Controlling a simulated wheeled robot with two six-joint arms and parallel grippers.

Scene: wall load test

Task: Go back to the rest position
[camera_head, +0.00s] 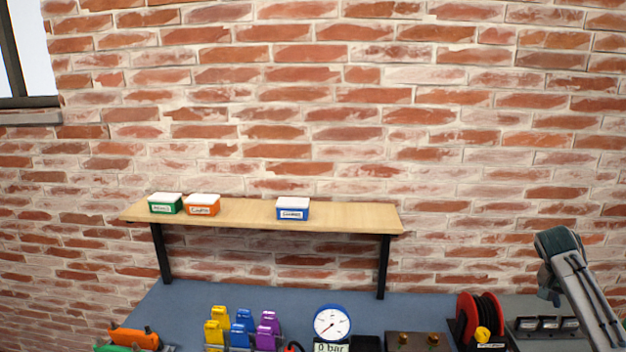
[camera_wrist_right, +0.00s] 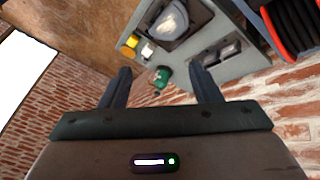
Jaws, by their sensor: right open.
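My right gripper (camera_wrist_right: 160,72) shows in the right wrist view with its two dark fingers spread apart. No object is held between them. A green item (camera_wrist_right: 162,76) appears in the gap between the fingers but lies beyond them. In the head view part of my right arm rises at the far right edge, above the right end of the bench; its fingers cannot be made out there. My left gripper is in no view.
A wooden shelf (camera_head: 345,217) on the brick wall holds green (camera_head: 165,206), orange (camera_head: 203,207) and blue (camera_head: 293,211) boxes. The blue-grey bench (camera_head: 270,297) below carries a gauge (camera_head: 332,323), several coloured padlock-like items and a red reel (camera_head: 466,318).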

